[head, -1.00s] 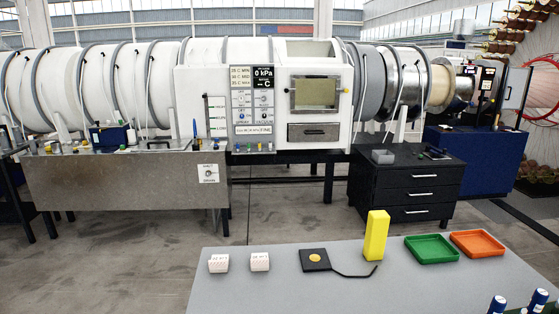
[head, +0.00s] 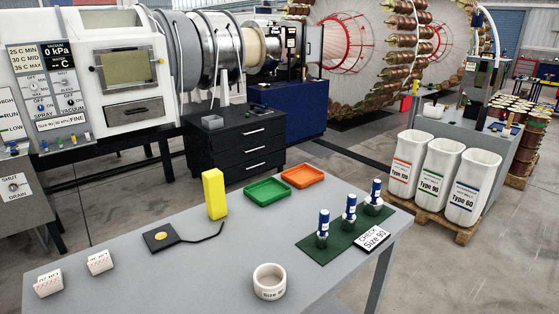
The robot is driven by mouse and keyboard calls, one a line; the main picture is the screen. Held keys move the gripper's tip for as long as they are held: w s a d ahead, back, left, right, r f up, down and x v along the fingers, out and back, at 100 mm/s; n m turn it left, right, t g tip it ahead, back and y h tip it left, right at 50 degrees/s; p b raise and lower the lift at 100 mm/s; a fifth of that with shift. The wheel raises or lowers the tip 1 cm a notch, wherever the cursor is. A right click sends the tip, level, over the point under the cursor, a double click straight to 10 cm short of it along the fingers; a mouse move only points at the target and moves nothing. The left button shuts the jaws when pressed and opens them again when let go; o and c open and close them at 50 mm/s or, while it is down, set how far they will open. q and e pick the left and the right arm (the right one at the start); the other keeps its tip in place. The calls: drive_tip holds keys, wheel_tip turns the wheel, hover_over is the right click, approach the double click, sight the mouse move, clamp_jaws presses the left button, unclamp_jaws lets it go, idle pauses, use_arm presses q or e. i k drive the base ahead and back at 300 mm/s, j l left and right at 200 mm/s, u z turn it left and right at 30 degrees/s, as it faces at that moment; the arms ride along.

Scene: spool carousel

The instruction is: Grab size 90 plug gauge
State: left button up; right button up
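Three plug gauges with blue and white handles and dark lower ends stand upright in a row on a green mat (head: 335,252) at the right of the grey table. They are the near gauge (head: 323,228), the middle gauge (head: 349,212) and the far gauge (head: 375,196). Their own size marks are too small to read, so I cannot tell which is size 90. A white card (head: 373,238) reading "CHECK Size 90" lies at the mat's right edge. A white ring-like cup (head: 269,283) marked "Size 90" stands at the table's front. Neither gripper is in view.
On the table (head: 190,275) are a yellow block (head: 214,195), a green tray (head: 267,191), an orange tray (head: 303,176), a black pad with a cable (head: 161,236) and two small white boxes (head: 100,262). White bins (head: 438,165) stand on a pallet beyond its right side.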

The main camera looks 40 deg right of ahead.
sight(373, 205)
drive_tip(key=z, duration=1.8)
drive_tip(key=i+l+u, duration=0.1)
drive_tip(key=i+l, duration=0.2)
drive_tip(key=i+l+u, duration=0.15)
drive_tip(key=l, duration=0.3)
drive_tip(key=i, duration=0.1)
